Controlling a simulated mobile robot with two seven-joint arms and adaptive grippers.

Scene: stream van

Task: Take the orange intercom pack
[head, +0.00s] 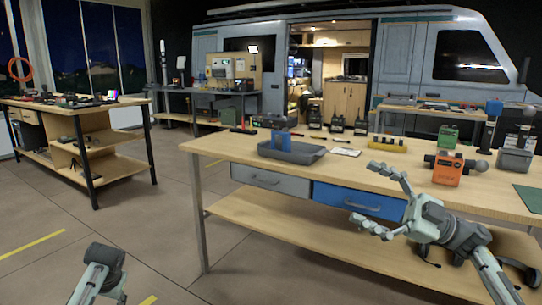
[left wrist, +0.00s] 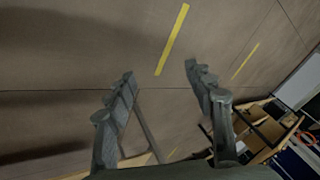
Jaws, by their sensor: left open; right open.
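The orange intercom pack (head: 447,172) stands upright on the wooden workbench (head: 225,146), toward its right side in the head view. A dark knob or ball-like part sits at its upper right. My right gripper (head: 363,193) is open and empty, in front of the bench's front edge, to the left of and lower than the pack. My left gripper (left wrist: 159,72) is open and empty in the left wrist view, with bare floor beyond its fingers. Part of my left arm shows at the lower left of the head view.
A grey tray (head: 291,153) with blue items, a yellow block (head: 387,144), a green box (head: 448,135) and several dark radios share the bench. A grey case (head: 514,160) stands right of the pack. Grey and blue drawers (head: 358,202) hang under the front edge.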

